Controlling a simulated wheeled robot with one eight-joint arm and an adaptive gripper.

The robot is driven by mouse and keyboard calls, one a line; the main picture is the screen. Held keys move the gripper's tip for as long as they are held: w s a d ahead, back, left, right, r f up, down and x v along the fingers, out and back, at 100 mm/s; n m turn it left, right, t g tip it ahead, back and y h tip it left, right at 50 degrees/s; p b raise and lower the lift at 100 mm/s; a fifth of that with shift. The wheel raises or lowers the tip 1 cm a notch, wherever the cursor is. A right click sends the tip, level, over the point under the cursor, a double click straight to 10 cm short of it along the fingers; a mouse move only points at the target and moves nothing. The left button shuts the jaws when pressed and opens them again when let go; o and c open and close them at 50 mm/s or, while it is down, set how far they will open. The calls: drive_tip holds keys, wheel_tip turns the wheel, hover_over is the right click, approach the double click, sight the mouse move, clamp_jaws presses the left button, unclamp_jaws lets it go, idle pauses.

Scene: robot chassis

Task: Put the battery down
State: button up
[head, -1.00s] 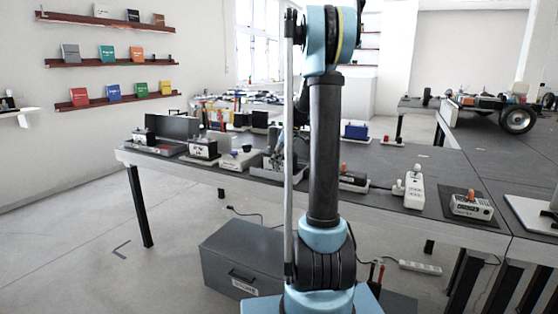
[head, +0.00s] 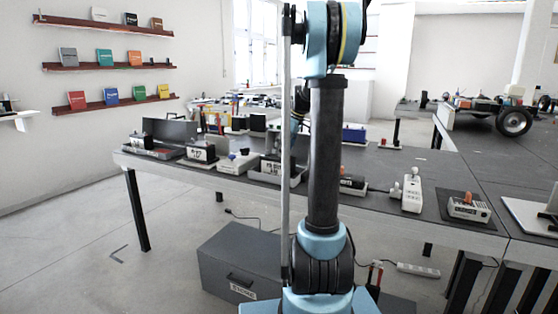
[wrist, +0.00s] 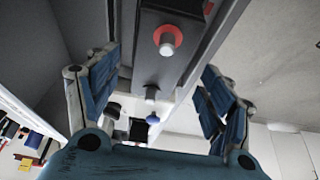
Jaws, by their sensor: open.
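The battery (head: 271,167) is a dark box with a light label. It sits in a light grey tray (head: 262,180) on the long table, partly hidden by my arm. In the wrist view the battery (wrist: 160,63) shows its dark top, with a red-ringed terminal and a second pale stud. Grey tray walls (wrist: 207,50) run beside it. My gripper (wrist: 160,66) is open, its blue fingers spread apart on both sides of the battery and not touching it, as far as I can see. In the head view my gripper is mostly hidden behind my arm.
A grey toolbox (head: 240,262) is on the floor. A wheeled chassis (head: 490,105) stands at the back right.

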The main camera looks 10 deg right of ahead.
drive_tip(key=v, duration=0.4)
drive_tip(key=shift+d+r, duration=0.1)
drive_tip(key=shift+r, duration=0.15)
drive_tip(key=shift+s, duration=0.45)
drive_tip(key=s+a+f+m+h, duration=0.1)
drive_tip(key=s+a+f+m, duration=0.15)
drive_tip(key=s, duration=1.05)
drive_tip(key=s+f+m+h, duration=0.1)
drive_tip(key=s+f+m, duration=0.1)
drive_tip(key=s+f, duration=0.4)
drive_tip(key=s+f+m, duration=0.3)
drive_tip(key=s+f, duration=0.3)
drive_tip(key=s, duration=0.6)
drive_tip(key=s+a+f+m+h, duration=0.1)
drive_tip(key=s+f+m, duration=0.2)
drive_tip(key=s+f, duration=0.3)
drive_tip(key=s, duration=0.3)
drive_tip(key=shift+s+h, duration=0.3)
drive_tip(key=shift+s, duration=0.1)
